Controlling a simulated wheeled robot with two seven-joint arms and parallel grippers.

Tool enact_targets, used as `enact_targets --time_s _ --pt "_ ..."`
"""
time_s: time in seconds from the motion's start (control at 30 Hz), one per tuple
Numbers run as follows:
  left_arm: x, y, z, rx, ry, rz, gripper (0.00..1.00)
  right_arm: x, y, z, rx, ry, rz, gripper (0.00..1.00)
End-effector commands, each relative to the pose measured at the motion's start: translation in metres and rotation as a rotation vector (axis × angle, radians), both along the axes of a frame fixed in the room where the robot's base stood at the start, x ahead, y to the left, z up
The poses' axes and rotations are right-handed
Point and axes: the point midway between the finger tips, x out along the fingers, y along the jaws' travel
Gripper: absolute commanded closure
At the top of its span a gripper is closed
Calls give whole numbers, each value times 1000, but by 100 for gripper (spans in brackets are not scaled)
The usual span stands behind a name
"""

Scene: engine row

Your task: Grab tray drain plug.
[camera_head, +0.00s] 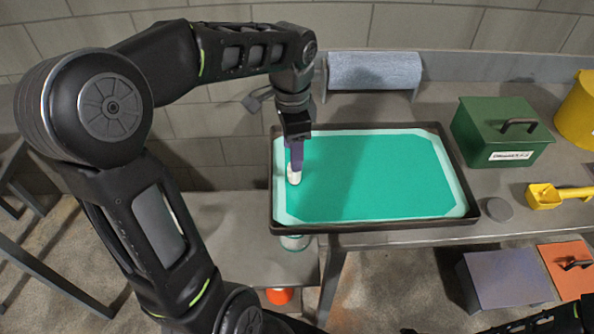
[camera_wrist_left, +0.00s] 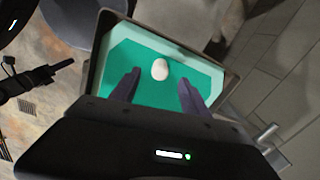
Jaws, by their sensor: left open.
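A white, rounded plug (camera_head: 294,177) sits at the left end of the dark-rimmed tray (camera_head: 375,128), against its teal inside. In the left wrist view the plug (camera_wrist_left: 160,69) lies between and a little beyond my left fingertips. My left gripper (camera_head: 296,163) points down over the tray's left end. In the left wrist view its two fingers (camera_wrist_left: 157,84) are apart with nothing between them. I cannot tell the exact gap between fingers and plug. Part of my right arm (camera_head: 550,321) shows at the bottom right; its jaws are not clear.
A green box (camera_head: 500,132) with a handle, a grey disc (camera_head: 498,209), a yellow scoop (camera_head: 550,196) and a yellow container (camera_head: 578,112) stand right of the tray. A grey roll (camera_head: 373,70) is behind it. An orange object (camera_head: 280,296) sits below the bench.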

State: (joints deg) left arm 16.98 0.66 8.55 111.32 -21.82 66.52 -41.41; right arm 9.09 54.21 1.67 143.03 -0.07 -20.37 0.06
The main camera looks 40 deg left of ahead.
Motion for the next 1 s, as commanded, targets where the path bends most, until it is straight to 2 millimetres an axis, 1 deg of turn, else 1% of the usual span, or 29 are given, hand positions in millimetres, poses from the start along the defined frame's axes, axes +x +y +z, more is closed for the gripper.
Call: enact_targets --time_s 0.27,0.57,0.67,0.77,0.9,1.0 --pt "0 0 -24 0 3 1 46 1 0 0 0 -1 0 64" --pt "0 0 -26 0 1 0 46 1 0 0 0 -1 0 64" --pt "0 0 -31 0 3 0 46 1 0 2 0 -1 0 64" --pt "0 -1 -43 -2 6 -1 46 1 0 4 0 -1 0 64" --pt "1 -1 -64 -1 5 0 46 1 0 6 0 -1 0 64" --pt "1 -1 -75 -2 3 0 46 0 0 7 0 -1 0 64"
